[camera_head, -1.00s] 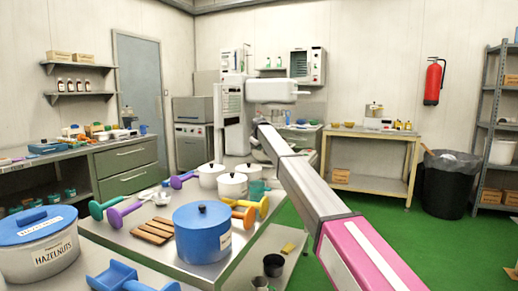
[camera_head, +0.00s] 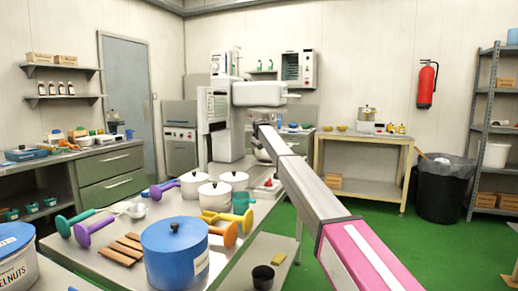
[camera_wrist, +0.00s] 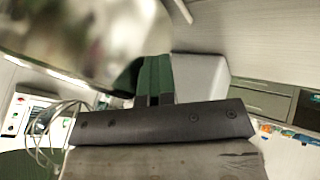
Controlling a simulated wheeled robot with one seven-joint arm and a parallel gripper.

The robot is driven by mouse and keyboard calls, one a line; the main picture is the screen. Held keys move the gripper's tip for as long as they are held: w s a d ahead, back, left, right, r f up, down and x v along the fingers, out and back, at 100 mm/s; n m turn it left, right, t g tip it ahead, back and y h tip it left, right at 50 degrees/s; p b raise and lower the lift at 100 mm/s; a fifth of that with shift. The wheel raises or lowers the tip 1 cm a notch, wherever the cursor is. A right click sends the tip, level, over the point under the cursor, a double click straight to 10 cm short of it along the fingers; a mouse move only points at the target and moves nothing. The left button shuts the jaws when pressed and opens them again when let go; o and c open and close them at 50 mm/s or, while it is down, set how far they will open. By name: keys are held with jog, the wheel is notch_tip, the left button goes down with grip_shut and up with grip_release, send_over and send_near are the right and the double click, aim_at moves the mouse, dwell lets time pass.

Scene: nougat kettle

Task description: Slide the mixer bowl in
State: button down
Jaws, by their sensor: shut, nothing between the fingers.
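The mixer (camera_head: 258,94) stands behind the table, with a white head on a tall pale column. A small silver part of the mixer bowl (camera_head: 261,155) shows below the head, mostly hidden by my arm. In the wrist view a large, shiny, blurred metal surface, apparently the bowl (camera_wrist: 75,30), fills the upper left. My gripper (camera_wrist: 154,75) is shut and empty, its dark fingers close beside the bowl's lower right edge. I cannot tell whether they touch. My gripper is hidden behind my arm in the head view.
The near steel table holds a blue lidded pot (camera_head: 175,256), several white pots, coloured dumbbell-shaped tools and brown bars (camera_head: 124,249). A wooden bench (camera_head: 364,139) and a black bin (camera_head: 441,190) stand at the right. Green floor (camera_head: 400,245) is open at the right.

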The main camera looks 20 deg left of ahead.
jog(key=shift+w, duration=0.3)
